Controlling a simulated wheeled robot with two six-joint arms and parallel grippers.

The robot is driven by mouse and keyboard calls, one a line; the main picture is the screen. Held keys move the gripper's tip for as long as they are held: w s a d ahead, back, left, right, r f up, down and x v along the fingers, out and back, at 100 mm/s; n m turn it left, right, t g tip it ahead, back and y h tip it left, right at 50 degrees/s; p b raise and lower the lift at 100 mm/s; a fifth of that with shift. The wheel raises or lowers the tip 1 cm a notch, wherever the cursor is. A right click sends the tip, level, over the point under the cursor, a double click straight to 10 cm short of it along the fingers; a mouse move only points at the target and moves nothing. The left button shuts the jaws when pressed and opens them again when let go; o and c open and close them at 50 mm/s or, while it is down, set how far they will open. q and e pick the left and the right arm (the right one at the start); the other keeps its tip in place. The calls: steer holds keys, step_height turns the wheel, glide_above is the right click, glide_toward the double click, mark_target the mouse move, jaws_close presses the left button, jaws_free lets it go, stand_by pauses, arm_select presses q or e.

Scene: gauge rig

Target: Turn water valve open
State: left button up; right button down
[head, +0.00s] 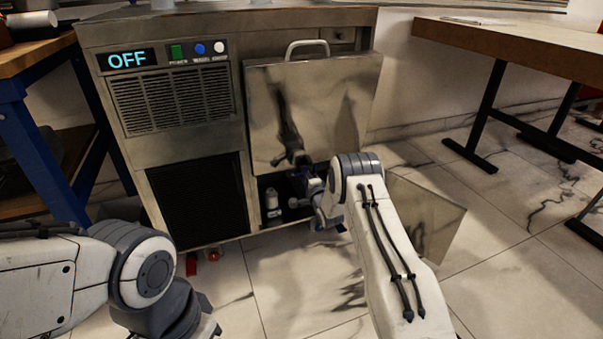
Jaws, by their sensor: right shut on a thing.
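The metal machine (195,115) stands ahead, and its display reads OFF. Below its upper metal panel (335,95) there is an open, dark lower compartment (283,190). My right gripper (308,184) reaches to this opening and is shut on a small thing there. The thing in its jaws is mostly hidden by the gripper and shadow, so I cannot tell for certain that it is the water valve. My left gripper (205,330) is only partly in view at the bottom edge, low in front of the machine, and its fingertips are not clear.
A small white bottle-like item (272,200) stands in the compartment. A lower door panel (425,215) stands out to the right of my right arm. Red items (213,255) lie by the machine's base. A blue-legged bench (35,140) is left, a black-legged table (520,45) right.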

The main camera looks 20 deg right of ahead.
steer(key=n+p, duration=0.1)
steer(key=n, duration=0.2)
steer(key=shift+n, duration=0.4)
steer(key=n+p, duration=0.1)
steer(key=n, duration=0.3)
steer(key=shift+n+p, duration=0.3)
steer(key=shift+p, duration=0.1)
steer(key=n+p, duration=0.1)
steer(key=n, duration=0.4)
steer(key=shift+n+p, duration=0.35)
steer(key=shift+n, duration=1.95)
steer(key=c, duration=0.8)
jaws_free()
